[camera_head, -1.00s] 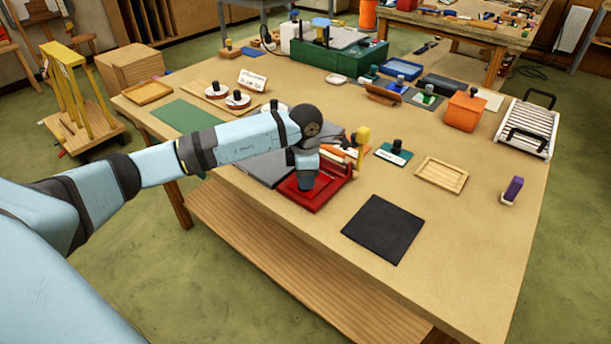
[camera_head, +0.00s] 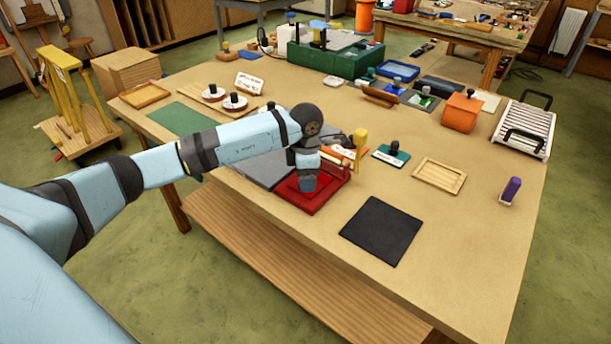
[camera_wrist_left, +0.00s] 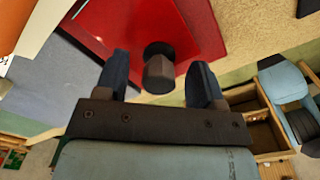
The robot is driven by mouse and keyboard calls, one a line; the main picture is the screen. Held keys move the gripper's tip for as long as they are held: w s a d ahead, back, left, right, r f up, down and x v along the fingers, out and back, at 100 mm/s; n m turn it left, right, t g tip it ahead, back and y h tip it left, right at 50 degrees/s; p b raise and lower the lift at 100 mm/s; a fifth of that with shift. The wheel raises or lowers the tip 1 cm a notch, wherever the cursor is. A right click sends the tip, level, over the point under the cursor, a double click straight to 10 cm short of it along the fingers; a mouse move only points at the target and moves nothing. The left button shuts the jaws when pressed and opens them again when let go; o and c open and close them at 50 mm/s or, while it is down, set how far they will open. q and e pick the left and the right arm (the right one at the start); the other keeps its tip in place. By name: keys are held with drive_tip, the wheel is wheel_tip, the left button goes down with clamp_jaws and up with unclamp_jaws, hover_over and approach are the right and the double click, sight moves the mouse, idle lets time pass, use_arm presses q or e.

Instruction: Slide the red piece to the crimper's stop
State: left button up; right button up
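The red piece (camera_head: 322,204) is a flat red square lying near the table's front edge, left of a black mat. In the left wrist view the red piece (camera_wrist_left: 200,30) carries a dark upright knob (camera_wrist_left: 159,68). My left gripper (camera_head: 305,183) is low over the red piece. In the wrist view its two fingers (camera_wrist_left: 160,88) stand apart on either side of the knob, with a gap visible on both sides. I cannot surely pick out the crimper or its stop; a yellow-handled device (camera_head: 360,137) with a red bar stands just behind, partly hidden by my wrist. My right gripper is not in view.
A grey slab (camera_head: 262,171) lies directly left of the red piece. The black mat (camera_head: 382,231), a wooden frame (camera_head: 439,175) and a teal block with a dark knob (camera_head: 391,154) lie to the right.

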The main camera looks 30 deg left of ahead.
use_arm(q)
wheel_tip(320, 180, up, 14)
drive_tip(key=shift+b, duration=0.45)
